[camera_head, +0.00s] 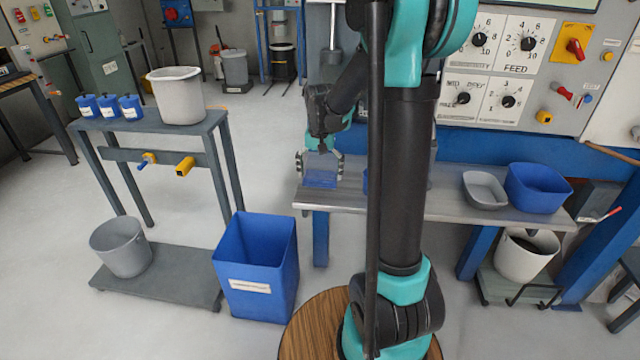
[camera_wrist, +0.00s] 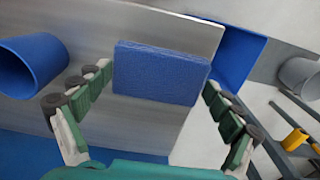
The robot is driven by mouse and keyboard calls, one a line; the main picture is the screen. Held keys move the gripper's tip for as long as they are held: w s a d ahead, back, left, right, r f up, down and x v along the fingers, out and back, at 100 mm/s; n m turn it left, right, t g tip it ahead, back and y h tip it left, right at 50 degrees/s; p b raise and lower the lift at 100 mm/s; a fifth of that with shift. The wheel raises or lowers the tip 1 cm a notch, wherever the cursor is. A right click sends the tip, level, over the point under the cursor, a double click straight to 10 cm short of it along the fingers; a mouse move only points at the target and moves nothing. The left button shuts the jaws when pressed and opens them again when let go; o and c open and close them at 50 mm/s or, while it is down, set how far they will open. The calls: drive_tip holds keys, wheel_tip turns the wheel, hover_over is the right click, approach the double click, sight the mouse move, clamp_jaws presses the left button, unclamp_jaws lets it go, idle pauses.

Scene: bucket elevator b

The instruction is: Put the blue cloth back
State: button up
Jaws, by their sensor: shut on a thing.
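The blue cloth (camera_head: 320,179) is a flat, block-like blue piece at the left end of the metal bench (camera_head: 421,205). It also shows in the wrist view (camera_wrist: 158,73), near the bench's edge. My gripper (camera_head: 320,164) is over this end of the bench, pointing down, with one finger at each side of the cloth. In the wrist view my gripper (camera_wrist: 159,84) is shut on the cloth, with the fingers at its left and right ends. I cannot tell whether the cloth touches the bench top.
A tall blue bin (camera_head: 256,265) stands on the floor left of the bench. A grey tray (camera_head: 485,190) and a blue tub (camera_head: 538,187) sit at the bench's right. A side table (camera_head: 150,124) holds a pale bucket (camera_head: 177,95) and small blue containers.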

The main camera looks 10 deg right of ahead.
sight(320, 175)
drive_tip(key=shift+f, duration=1.9)
drive_tip(key=o, duration=0.7)
drive_tip(key=shift+r, duration=0.15)
wheel_tip(320, 175, up, 12)
drive_tip(key=shift+s+f, duration=0.1)
drive_tip(key=shift+f, duration=0.1)
drive_tip(key=shift+s+d+f, duration=0.1)
drive_tip(key=shift+s+d, duration=0.05)
drive_tip(key=shift+s, duration=0.2)
drive_tip(key=s+d+f+n+t, duration=0.1)
drive_tip(key=s+f, duration=0.3)
drive_tip(key=s, duration=0.3)
drive_tip(key=s+d+f+n+t, duration=0.1)
drive_tip(key=s+f, duration=0.3)
drive_tip(key=s, duration=0.3)
drive_tip(key=s+d+f+n+t, duration=0.1)
drive_tip(key=s+d+f+t, duration=0.1)
drive_tip(key=s+f, duration=0.2)
drive_tip(key=shift+s+f+n, duration=0.2)
drive_tip(key=shift+s+n, duration=0.1)
drive_tip(key=shift+s, duration=1.2)
drive_tip(key=shift+a, duration=0.1)
